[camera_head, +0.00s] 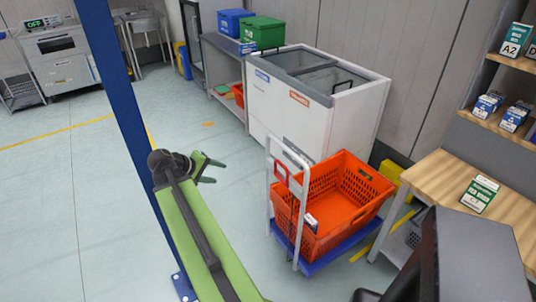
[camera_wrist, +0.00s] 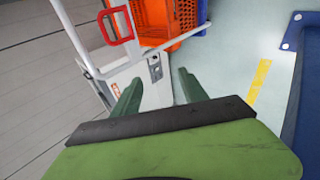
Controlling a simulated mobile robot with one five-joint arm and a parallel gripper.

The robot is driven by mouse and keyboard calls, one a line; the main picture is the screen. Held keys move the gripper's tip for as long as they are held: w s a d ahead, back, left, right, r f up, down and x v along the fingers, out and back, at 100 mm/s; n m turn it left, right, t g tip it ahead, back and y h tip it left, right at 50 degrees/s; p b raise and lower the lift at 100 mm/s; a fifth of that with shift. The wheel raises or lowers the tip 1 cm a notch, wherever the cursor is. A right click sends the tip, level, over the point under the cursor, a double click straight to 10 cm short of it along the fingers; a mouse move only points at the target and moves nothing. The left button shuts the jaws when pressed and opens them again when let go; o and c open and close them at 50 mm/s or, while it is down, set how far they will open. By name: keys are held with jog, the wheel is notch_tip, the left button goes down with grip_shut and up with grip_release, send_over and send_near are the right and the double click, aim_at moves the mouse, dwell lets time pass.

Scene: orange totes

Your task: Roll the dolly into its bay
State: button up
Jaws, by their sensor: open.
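The dolly has a flat blue deck (camera_head: 340,243) and an upright pale handle frame (camera_head: 270,195) with a red grip (camera_head: 281,172). An orange tote (camera_head: 338,215) sits on the deck, and it looks empty. My gripper (camera_head: 213,170) is open and empty, to the left of the dolly handle and apart from it. In the wrist view my gripper's two green fingers (camera_wrist: 158,92) are spread, with the red grip (camera_wrist: 117,25) and handle bar beyond them. Yellow floor lines (camera_head: 362,250) show beside the dolly; I cannot tell which marks the bay.
A white chest freezer (camera_head: 290,115) stands behind the dolly. A wooden workbench (camera_head: 450,180) with shelves is at the right. A blue post (camera_head: 115,90) rises at the left near my arm. Open floor (camera_head: 90,190) lies to the left.

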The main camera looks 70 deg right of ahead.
aim_at(284, 147)
jog(key=s+d+r+g+h+b, duration=0.1)
jog(key=s+d, duration=0.5)
jog(key=s+d+m+g+h+b, duration=0.1)
jog(key=s+d, duration=0.5)
jog(key=d, duration=0.1)
jog(key=s+d+r+g+b, duration=0.1)
jog(key=s+d+g+b, duration=0.1)
jog(key=s+d, duration=0.4)
jog(key=shift+s+d+r+h, duration=0.3)
jog(key=shift+s+d+h, duration=0.1)
jog(key=shift+d, duration=0.2)
grip_shut()
jog(key=shift+w, duration=0.1)
jog(key=shift+d, duration=0.1)
